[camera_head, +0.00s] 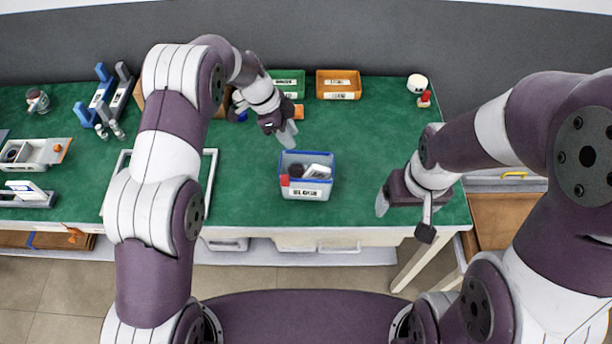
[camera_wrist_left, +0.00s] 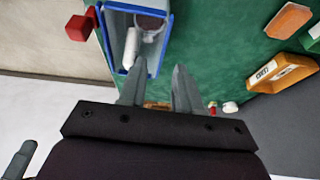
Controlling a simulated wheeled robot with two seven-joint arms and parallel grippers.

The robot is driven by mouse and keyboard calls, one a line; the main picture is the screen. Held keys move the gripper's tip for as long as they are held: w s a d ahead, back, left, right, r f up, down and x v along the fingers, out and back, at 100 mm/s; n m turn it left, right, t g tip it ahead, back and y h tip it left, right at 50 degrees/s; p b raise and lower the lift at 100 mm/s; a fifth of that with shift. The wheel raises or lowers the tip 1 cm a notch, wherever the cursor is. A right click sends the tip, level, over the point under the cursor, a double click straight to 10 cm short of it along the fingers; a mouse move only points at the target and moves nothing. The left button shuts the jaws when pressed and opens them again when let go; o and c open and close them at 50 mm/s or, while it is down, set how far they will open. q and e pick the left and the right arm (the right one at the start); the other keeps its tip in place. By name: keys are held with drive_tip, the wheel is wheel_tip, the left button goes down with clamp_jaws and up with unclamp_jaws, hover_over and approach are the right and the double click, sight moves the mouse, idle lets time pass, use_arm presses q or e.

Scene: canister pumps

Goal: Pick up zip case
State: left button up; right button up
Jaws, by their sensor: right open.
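I cannot single out a zip case for certain. A clear bin with a blue rim (camera_head: 306,190) stands near the table's front edge and holds a dark round item (camera_head: 297,170) and a white item (camera_head: 318,171). The white item also shows in the left wrist view (camera_wrist_left: 131,47). My left gripper (camera_head: 287,138) is just behind the bin, pointing down. In the left wrist view its fingers (camera_wrist_left: 160,68) are apart with nothing gripped between them. My right gripper (camera_head: 404,210) is open and empty at the table's front right.
A red block (camera_head: 284,180) shows at the bin's left edge. Green (camera_head: 287,85) and orange (camera_head: 338,85) trays stand at the back, with a red-and-white item (camera_head: 424,98) to their right. Blue-and-grey fixtures (camera_head: 100,95) stand at left. The green table (camera_head: 365,140) is clear right of the bin.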

sight(302, 152)
use_arm(q)
drive_tip(key=p+x, duration=0.1)
drive_tip(key=x, duration=0.3)
drive_tip(key=p+x, duration=0.2)
drive_tip(key=x, duration=0.1)
drive_tip(key=shift+w+d+f, duration=0.15)
drive_tip(key=shift+w+f, duration=0.05)
drive_tip(key=shift+f, duration=0.2)
drive_tip(key=shift+w+d+f, duration=0.1)
drive_tip(key=shift+d+f, duration=0.05)
drive_tip(key=shift+f, duration=0.15)
drive_tip(key=shift+r, duration=0.1)
clamp_jaws()
